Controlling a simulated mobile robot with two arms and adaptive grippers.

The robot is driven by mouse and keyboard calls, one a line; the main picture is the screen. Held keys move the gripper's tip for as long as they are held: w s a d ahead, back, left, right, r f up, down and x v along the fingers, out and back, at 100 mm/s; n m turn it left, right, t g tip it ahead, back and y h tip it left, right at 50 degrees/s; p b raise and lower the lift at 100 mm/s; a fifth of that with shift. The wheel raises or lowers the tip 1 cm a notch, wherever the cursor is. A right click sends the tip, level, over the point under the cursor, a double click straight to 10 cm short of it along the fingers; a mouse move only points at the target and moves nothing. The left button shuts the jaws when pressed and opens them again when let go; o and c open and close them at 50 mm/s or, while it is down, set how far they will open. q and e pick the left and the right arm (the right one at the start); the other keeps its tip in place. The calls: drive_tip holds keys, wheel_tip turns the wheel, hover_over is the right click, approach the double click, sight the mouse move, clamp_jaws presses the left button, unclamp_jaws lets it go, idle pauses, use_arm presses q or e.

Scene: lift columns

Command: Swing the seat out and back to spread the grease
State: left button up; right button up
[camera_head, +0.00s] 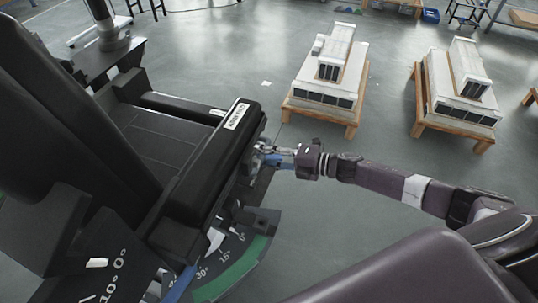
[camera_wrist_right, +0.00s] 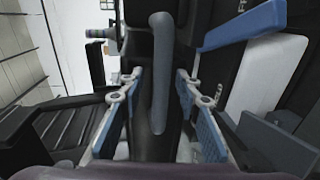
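The black seat (camera_head: 165,140) fills the left of the head view, with a thick side piece bearing a white label (camera_head: 237,115). My right gripper (camera_head: 268,155) reaches in from the right to the outer side of this piece. In the right wrist view, my gripper (camera_wrist_right: 160,85) is open, with its blue-padded fingers apart on either side of a grey bar (camera_wrist_right: 160,50). Gaps show between the bar and the fingers. The far end of the bar is hidden in the head view. My left gripper is not in view.
Below the seat is an angle scale with a green band (camera_head: 238,268), marked 0°, 15° and 30°. A blue lever (camera_wrist_right: 243,23) lies right of the bar. White model-like blocks on wooden stands (camera_head: 325,75) (camera_head: 455,90) stand behind. Grey floor between is clear.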

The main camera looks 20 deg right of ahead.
drive_tip(key=v, duration=1.1)
drive_tip(key=shift+s+d, duration=0.2)
drive_tip(key=shift+d, duration=0.15)
idle(0.3)
drive_tip(key=w+d+f+m+t+h, duration=0.1)
drive_tip(key=d+f+m+h, duration=0.1)
drive_tip(key=f+m, duration=0.3)
drive_tip(key=d+f+m+t+h, duration=0.1)
drive_tip(key=d+f+m+h, duration=0.15)
drive_tip(key=f, duration=0.45)
drive_tip(key=s+d+f+m+g+h, duration=0.1)
drive_tip(key=s+d+f+m+h, duration=0.2)
drive_tip(key=f, duration=0.5)
drive_tip(key=s+d+f+m+g+h, duration=0.1)
drive_tip(key=s+f+m+h, duration=0.1)
drive_tip(key=s+f+m, duration=0.5)
drive_tip(key=s+a+f+m+g+h, duration=0.2)
drive_tip(key=s+a+f+m+g, duration=0.15)
drive_tip(key=s+f, duration=0.95)
drive_tip(key=s+a+f+m+g, duration=0.2)
drive_tip(key=s+a+f+g, duration=0.1)
drive_tip(key=s, duration=0.7)
drive_tip(key=s+a+f+m+g, duration=0.2)
drive_tip(key=s+a+f+g, duration=0.1)
drive_tip(key=s+a+f, duration=0.3)
drive_tip(key=s+a, duration=0.2)
drive_tip(key=s, duration=0.2)
drive_tip(key=shift+f, duration=0.2)
